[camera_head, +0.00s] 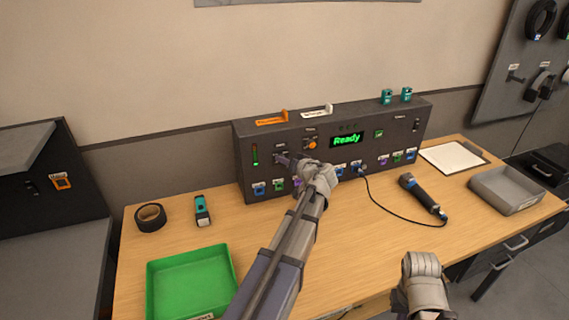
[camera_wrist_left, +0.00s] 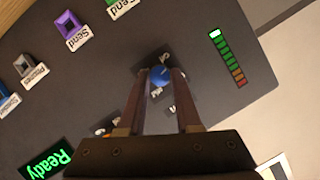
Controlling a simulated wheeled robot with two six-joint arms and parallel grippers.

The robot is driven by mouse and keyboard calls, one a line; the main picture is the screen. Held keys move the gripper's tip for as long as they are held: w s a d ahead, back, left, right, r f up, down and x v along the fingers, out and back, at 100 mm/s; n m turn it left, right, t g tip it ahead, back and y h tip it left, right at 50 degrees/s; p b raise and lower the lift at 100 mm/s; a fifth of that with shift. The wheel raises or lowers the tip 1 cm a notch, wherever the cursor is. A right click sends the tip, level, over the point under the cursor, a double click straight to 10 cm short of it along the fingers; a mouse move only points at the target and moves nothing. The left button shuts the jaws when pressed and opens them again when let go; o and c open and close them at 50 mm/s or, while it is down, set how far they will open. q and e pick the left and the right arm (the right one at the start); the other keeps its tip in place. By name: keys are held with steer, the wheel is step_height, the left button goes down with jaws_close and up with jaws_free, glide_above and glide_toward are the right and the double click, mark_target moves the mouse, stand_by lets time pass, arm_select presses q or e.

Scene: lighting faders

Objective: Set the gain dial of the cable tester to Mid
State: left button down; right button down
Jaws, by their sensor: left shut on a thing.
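The cable tester (camera_head: 400,123) is a dark grey box at the back of the wooden table, with a green "Ready" display (camera_head: 347,139). In the left wrist view its gain dial (camera_wrist_left: 159,76) is a small blue knob with labels around it, too small and covered to read. My left gripper (camera_head: 283,160) reaches the panel's left part and hides the dial in the head view. In the left wrist view its two fingers (camera_wrist_left: 161,80) are shut on the dial, one on each side. My right gripper (camera_head: 425,285) is low at the right front, its jaws unclear.
An orange knob (camera_head: 310,143) sits close to the left gripper. Several coloured sockets line the panel's bottom.

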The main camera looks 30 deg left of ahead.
arm_select(q)
steer(key=shift+s+a+f+m+t+y+b, duration=0.2)
steer(key=shift+m+t+y+b, duration=0.9)
steer(key=shift+m+b, duration=2.95)
steer(key=shift+w+d+f+m+t+y+b, duration=0.1)
steer(key=shift+f+m+t+y+b, duration=0.9)
steer(key=shift+m, duration=5.5)
steer(key=shift+s+a+r+m+t+y+b, duration=0.1)
steer(key=shift+r+m+t+y+b, duration=0.3)
steer(key=shift+m+t+b, duration=2.7)
steer(key=m+g, duration=0.1)
steer(key=m, duration=0.1)
steer(key=m+g, duration=0.1)
steer(key=m, duration=0.2)
steer(key=shift+g+b, duration=0.3)
steer(key=shift+b, duration=0.05)
steer(key=c, duration=0.6)
jaws_free()
